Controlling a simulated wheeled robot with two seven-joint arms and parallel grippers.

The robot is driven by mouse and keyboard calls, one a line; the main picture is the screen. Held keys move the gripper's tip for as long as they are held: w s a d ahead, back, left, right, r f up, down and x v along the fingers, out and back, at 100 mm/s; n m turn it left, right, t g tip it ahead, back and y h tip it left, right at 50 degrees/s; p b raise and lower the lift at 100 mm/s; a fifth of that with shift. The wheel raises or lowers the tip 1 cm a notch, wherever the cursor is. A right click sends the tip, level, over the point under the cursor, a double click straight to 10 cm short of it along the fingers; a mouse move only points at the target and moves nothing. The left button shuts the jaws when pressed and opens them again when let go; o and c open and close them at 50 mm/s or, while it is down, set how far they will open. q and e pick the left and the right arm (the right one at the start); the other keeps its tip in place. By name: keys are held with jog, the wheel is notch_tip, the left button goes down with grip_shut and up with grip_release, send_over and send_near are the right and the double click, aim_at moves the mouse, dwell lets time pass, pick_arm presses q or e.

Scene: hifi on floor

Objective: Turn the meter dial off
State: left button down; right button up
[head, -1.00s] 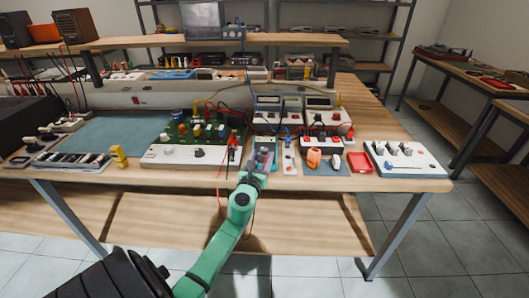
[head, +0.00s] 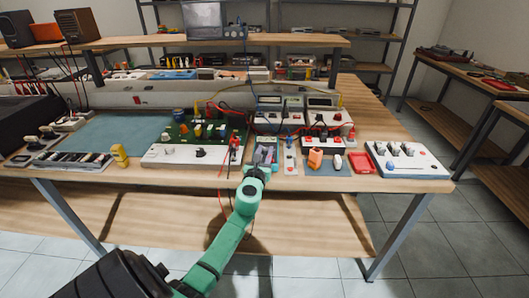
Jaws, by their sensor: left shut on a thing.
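A small handheld meter (head: 266,151) lies near the front edge of the workbench, just left of a narrow white switch strip. My left gripper (head: 261,163) reaches over its near part from the front. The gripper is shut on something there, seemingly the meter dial. The dial itself is hidden by the gripper, so its setting cannot be read. My right gripper is not in view.
Red and black probes (head: 234,150) lie close on the left, beside a green circuit board (head: 200,128). An orange item (head: 315,158), a red tray (head: 360,162) and a white switch panel (head: 405,160) stand to the right. The floor in front is clear.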

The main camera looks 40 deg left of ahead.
pick_arm(q)
jog(key=n+g+y, duration=0.2)
jog(key=y, duration=0.1)
jog(key=shift+w+d+p, duration=0.15)
jog(key=shift+d+p, duration=0.05)
jog(key=shift+p, duration=0.15)
jog(key=shift+f+n+g+y, duration=0.1)
jog(key=shift+n+g+y, duration=0.8)
jog(key=shift+n+y, duration=0.1)
jog(key=n+g+y+b, duration=0.2)
jog(key=g, duration=0.1)
jog(key=shift+w+d+f, duration=0.1)
jog(key=shift+w+d, duration=0.05)
jog(key=shift+w+n+g+y+b, duration=0.1)
jog(key=shift+n+g+y+b, duration=0.7)
jog(key=shift+n+g+b, duration=0.7)
jog(key=shift+r, duration=0.2)
jog(key=c, duration=0.6)
grip_release()
jog(key=shift+d, duration=0.1)
